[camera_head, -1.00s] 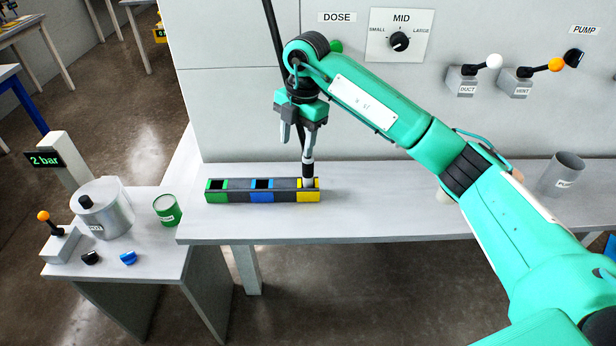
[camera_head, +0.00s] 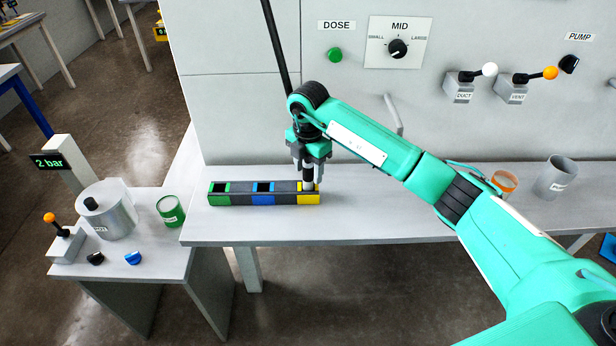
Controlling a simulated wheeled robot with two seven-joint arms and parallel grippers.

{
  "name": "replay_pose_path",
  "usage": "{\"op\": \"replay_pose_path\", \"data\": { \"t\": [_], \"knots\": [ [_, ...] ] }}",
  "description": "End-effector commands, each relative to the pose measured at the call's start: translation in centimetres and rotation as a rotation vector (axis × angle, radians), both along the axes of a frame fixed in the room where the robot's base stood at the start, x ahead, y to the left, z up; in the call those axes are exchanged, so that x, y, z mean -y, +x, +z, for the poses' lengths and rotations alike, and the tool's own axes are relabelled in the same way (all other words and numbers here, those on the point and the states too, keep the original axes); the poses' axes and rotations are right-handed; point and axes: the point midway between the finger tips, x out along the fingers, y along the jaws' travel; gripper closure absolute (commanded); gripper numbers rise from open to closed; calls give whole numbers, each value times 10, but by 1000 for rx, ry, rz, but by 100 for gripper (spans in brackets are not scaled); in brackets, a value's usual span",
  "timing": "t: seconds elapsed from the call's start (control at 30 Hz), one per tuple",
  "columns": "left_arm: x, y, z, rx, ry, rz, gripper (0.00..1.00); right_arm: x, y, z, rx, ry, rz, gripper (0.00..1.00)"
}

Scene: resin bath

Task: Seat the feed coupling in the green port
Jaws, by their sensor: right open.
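The feed coupling (camera_head: 308,182), a small dark and light cylinder, stands upright at the yellow port (camera_head: 309,198), the right end of the port block. A dark hose (camera_head: 275,45) runs up from behind my gripper. The green port (camera_head: 219,187) is at the block's left end, open and empty. The blue port (camera_head: 262,187) in the middle is also empty. My right gripper (camera_head: 308,173) points down over the yellow port, its fingers open around the coupling's upper part. Its body hides the coupling's top. My left gripper is not in view.
The block sits on a grey bench (camera_head: 400,228). A side table at left holds a metal pot (camera_head: 112,217), a green cup (camera_head: 170,211) and an orange-knobbed lever (camera_head: 50,217). An orange cup (camera_head: 505,183) and a grey cup (camera_head: 556,178) stand at right, near my arm.

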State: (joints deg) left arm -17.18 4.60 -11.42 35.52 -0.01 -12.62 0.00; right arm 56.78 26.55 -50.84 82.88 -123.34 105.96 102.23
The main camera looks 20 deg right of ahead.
Motion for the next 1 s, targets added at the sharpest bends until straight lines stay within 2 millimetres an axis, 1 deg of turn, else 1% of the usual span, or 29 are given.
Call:
{"op": "replay_pose_path", "data": {
  "t": [0.03,0.13,0.23,0.33,0.5,0.53,0.57,0.7,0.77,0.8,1.0],
  "knots": [
    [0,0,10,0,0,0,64,0,1,-3,-4,0,0,49],
    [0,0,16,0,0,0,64,0,2,-18,-4,0,0,49],
    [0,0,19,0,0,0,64,0,3,-29,-2,0,1,49],
    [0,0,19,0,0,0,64,0,3,-33,-1,0,1,49],
    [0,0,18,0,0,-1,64,0,3,-34,0,0,1,49],
    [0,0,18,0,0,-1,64,0,3,-34,0,0,1,52],
    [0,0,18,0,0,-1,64,0,3,-34,0,0,1,58],
    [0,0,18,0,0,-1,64,0,3,-33,0,0,1,86],
    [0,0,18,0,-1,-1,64,0,3,-33,0,0,1,98],
    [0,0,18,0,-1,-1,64,0,3,-33,1,0,1,100],
    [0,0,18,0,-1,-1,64,0,3,-33,1,0,1,100]
  ]
}}
